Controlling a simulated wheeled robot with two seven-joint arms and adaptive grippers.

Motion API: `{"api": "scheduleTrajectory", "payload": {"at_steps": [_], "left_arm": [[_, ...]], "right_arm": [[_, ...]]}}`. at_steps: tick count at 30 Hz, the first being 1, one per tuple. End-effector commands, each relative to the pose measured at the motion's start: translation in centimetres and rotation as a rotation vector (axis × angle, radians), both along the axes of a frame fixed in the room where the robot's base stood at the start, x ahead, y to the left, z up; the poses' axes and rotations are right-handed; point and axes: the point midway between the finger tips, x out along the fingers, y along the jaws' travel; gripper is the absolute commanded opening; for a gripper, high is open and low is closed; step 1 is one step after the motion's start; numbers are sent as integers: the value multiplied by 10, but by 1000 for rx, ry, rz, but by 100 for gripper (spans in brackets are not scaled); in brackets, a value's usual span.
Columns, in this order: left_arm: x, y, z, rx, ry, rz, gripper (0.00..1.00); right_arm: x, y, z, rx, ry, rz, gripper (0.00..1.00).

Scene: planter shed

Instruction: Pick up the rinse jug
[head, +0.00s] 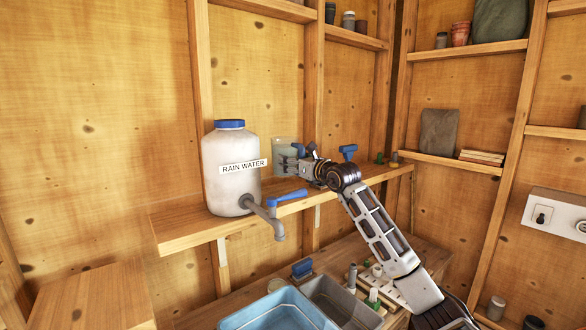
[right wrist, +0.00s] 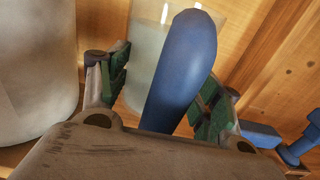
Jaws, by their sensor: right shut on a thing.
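The rinse jug (head: 283,146) is a pale, see-through vessel right of the white rain water tank in the head view. My right gripper (head: 296,162) reaches it from the right and partly covers it. In the right wrist view the jug's thick blue handle (right wrist: 185,70) lies between the two dark green finger pads, and its clear body (right wrist: 146,55) shows behind. The gripper is shut on this handle. The jug's base is hidden, so I cannot tell whether it touches the shelf. My left gripper is not in view.
The rain water tank (head: 230,180) stands close left of the jug, its grey tap (head: 264,215) and blue lever (head: 288,197) sticking out in front. The wooden shelf (head: 190,227) runs beneath. A blue tub (head: 245,315) and a grey basin (head: 340,300) sit below.

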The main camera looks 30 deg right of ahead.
Motion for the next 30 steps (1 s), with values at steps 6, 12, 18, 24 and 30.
{"api": "scheduleTrajectory", "payload": {"at_steps": [6, 12, 18, 24, 30], "left_arm": [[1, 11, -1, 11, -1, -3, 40], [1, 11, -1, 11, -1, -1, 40], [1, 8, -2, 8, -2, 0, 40], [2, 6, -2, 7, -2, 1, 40], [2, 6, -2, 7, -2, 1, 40]], "right_arm": [[-1, -1, 16, 0, -8, -1, 14], [-1, -1, 24, 0, -7, -1, 14], [-1, -1, 30, 0, -7, -1, 14], [-1, -1, 33, -1, -6, -1, 14], [-1, -1, 35, -1, -6, -1, 14]]}}
